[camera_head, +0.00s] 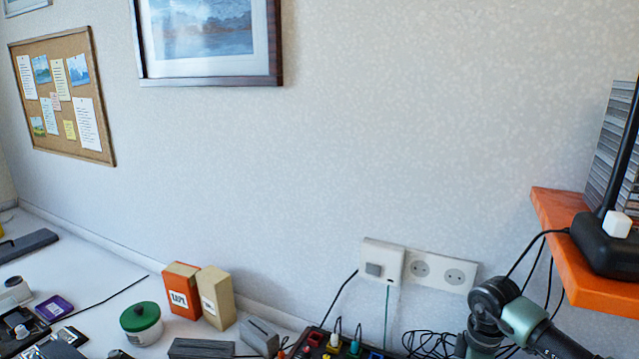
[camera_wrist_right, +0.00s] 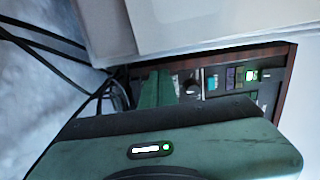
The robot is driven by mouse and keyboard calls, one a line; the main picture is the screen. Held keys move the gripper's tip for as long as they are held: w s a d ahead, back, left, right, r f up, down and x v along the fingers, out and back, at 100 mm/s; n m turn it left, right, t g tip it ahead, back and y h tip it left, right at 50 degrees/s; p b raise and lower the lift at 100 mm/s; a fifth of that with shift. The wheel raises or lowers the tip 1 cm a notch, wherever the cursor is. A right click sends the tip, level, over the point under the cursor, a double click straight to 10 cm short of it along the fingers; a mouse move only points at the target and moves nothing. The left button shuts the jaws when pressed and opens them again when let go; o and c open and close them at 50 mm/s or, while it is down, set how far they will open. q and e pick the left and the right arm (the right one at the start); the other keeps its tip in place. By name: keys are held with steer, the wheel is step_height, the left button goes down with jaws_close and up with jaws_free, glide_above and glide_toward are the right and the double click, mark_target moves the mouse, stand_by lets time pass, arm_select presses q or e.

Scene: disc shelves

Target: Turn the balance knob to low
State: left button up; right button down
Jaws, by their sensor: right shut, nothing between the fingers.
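A wood-edged panel of controls (camera_wrist_right: 270,88) shows in the right wrist view, with a dark round knob (camera_wrist_right: 191,86), a blue control, small switches and a green lit display. I cannot read the labels, so I cannot tell whether this knob is the balance knob. My right gripper (camera_wrist_right: 168,86) is shut and empty, its green fingers just left of the dark knob; I cannot tell if they touch it. The gripper's body hides the lower part of the panel. In the head view only my right arm's links show at bottom right. My left gripper is out of view.
A dark box with coloured plugs (camera_head: 330,350) is cut off at the bottom edge. A wall socket (camera_head: 445,270) and loose cables lie close to my right arm. An orange shelf (camera_head: 590,285) juts out above it. A green-lidded jar (camera_head: 141,322) and boxes stand left.

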steer(key=shift+w+a, duration=0.15)
stand_by(0.7)
steer(key=shift+w+r+p, duration=0.1)
steer(key=shift+p, duration=0.2)
steer(key=shift+w, duration=0.1)
steer(key=shift+d+p, duration=0.25)
steer(key=shift+p, duration=0.15)
